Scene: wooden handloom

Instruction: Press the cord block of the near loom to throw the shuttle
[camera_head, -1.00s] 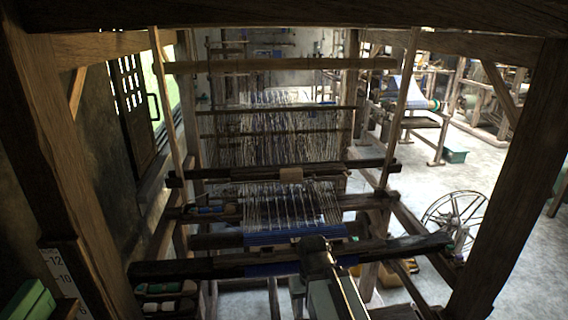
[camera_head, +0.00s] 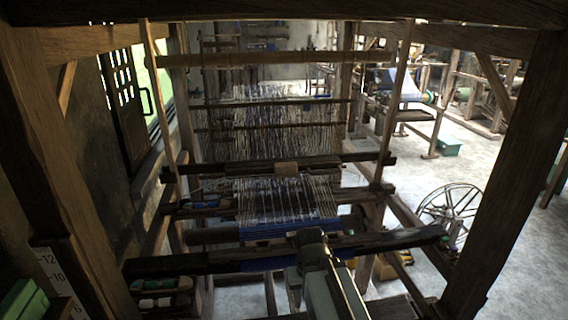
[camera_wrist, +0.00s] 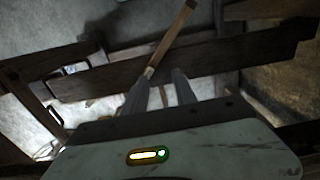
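The near loom (camera_head: 275,60) fills the middle of the head view, with blue cloth (camera_head: 275,230) and pale warp threads (camera_head: 285,200). A small light-brown block (camera_head: 287,168), which looks like the cord block, sits mid-way along a dark crossbar above the warp. My arm reaches up from the bottom, its visible end below and nearer than the block. In the wrist view my gripper (camera_wrist: 161,78) has its two grey fingers apart, with no block between them. A pale wooden stick (camera_wrist: 172,38) runs up from the left fingertip; contact is unclear. I cannot make out the shuttle.
Dark front beam (camera_head: 190,266) crosses behind my arm. Thick posts stand left (camera_head: 65,160) and right (camera_head: 515,170). A spoked wheel (camera_head: 450,210) stands on the floor at right. A dark beam (camera_wrist: 190,62) lies across the wrist view.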

